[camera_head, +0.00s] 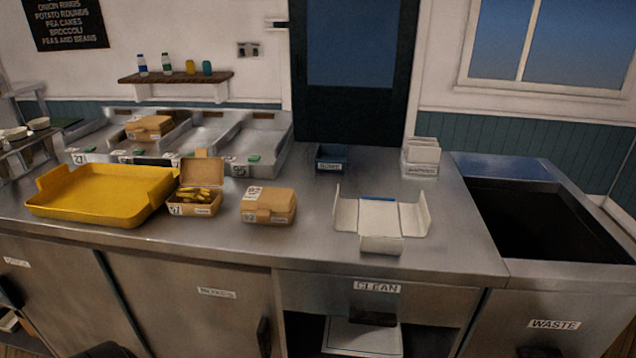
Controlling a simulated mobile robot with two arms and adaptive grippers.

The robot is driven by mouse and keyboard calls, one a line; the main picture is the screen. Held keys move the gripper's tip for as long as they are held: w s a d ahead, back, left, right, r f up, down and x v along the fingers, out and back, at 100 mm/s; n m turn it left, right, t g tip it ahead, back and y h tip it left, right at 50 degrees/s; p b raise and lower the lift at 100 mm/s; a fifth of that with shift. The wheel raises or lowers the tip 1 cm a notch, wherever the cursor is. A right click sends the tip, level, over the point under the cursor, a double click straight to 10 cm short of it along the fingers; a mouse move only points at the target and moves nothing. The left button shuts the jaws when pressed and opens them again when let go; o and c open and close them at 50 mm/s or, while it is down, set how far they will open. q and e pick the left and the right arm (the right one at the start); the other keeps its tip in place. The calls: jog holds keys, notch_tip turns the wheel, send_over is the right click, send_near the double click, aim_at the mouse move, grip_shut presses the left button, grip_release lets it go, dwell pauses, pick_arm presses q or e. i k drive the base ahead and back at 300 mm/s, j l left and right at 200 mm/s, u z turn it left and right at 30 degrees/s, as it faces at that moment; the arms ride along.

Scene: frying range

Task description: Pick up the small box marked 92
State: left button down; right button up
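A closed tan box (267,208) sits on the steel counter, right of an open tan box. Neither of my grippers shows clearly in the head view.
A yellow tray (100,197) stands at the left. An unfolded white carton (380,218) lies right of centre. A small dark blue bin (332,158) and a white stack (421,155) stand behind. A waste opening (545,220) is at right. Counter around the closed box is clear.

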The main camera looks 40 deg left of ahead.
aim_at(277, 219)
jog(key=u, duration=1.55)
